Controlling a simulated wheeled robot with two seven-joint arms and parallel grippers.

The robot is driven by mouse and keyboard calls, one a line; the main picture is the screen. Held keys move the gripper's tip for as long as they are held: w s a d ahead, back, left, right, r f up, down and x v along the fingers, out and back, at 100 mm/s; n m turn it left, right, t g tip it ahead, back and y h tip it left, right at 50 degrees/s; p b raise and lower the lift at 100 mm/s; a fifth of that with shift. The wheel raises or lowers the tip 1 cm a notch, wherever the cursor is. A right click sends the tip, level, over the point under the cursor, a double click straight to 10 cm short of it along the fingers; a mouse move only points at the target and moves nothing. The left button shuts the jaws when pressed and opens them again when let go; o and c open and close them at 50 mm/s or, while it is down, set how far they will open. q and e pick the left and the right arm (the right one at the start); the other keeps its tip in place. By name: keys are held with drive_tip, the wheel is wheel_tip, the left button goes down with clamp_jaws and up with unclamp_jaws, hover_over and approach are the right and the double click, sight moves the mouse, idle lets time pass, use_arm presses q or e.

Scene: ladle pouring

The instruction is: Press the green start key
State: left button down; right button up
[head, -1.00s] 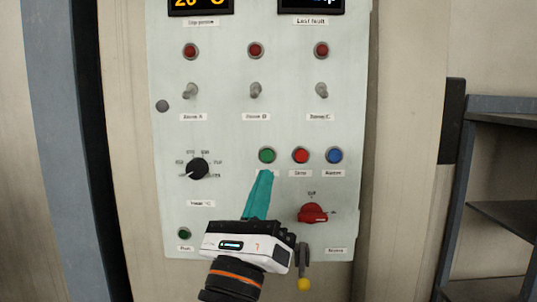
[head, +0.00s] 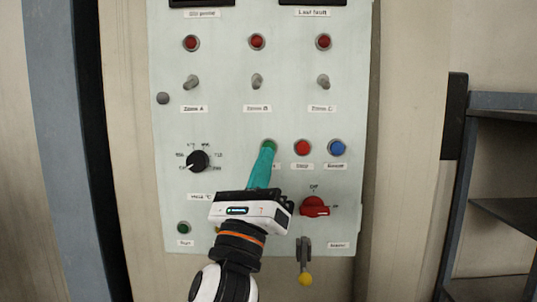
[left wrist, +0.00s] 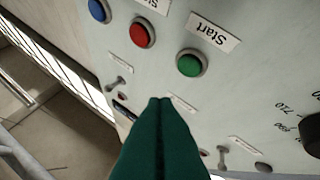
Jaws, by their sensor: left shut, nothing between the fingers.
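The green start key (head: 268,144) is the left one of a row of three keys on the pale panel (head: 225,130). My left gripper (head: 267,149) is shut and empty. In the head view its teal fingertips overlap the lower part of the green key and hide its label. In the left wrist view the green key (left wrist: 190,64), with its "Start" label (left wrist: 213,33), shows whole, just above and to the right of the shut fingertips (left wrist: 160,103). I cannot tell whether the fingertips touch the panel. My right gripper is not in view.
A red key (head: 302,147) and a blue key (head: 337,148) sit close to the right of the green one. A red rotary switch (head: 314,207), a black dial (head: 198,161) and a yellow-tipped lever (head: 304,262) are nearby. Toggle switches (head: 257,82) stick out above.

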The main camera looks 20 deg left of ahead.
use_arm(q)
drive_tip(key=shift+w+a, duration=0.2)
drive_tip(key=shift+w, duration=0.55)
drive_tip(key=shift+w+a, duration=0.2)
drive_tip(key=shift+w, duration=0.5)
idle(1.0)
drive_tip(key=shift+w+a, duration=0.1)
drive_tip(key=shift+w, duration=0.3)
drive_tip(key=shift+w+a, duration=0.1)
drive_tip(key=shift+w, duration=0.25)
idle(0.5)
drive_tip(key=shift+s, duration=0.1)
drive_tip(key=shift+s+d+p, duration=0.2)
drive_tip(key=shift+s+p, duration=0.25)
drive_tip(key=shift+s, duration=0.2)
drive_tip(key=shift+s, duration=0.1)
drive_tip(key=shift+s+d+p, duration=0.25)
drive_tip(key=shift+s+p, duration=0.05)
drive_tip(key=shift+s, duration=0.45)
drive_tip(key=shift+s+d+p, duration=0.2)
drive_tip(key=shift+s+p, duration=0.05)
drive_tip(key=shift+s, duration=0.55)
drive_tip(key=shift+s+d+p, duration=0.25)
drive_tip(key=shift+s+p, duration=0.05)
drive_tip(key=shift+s, duration=0.45)
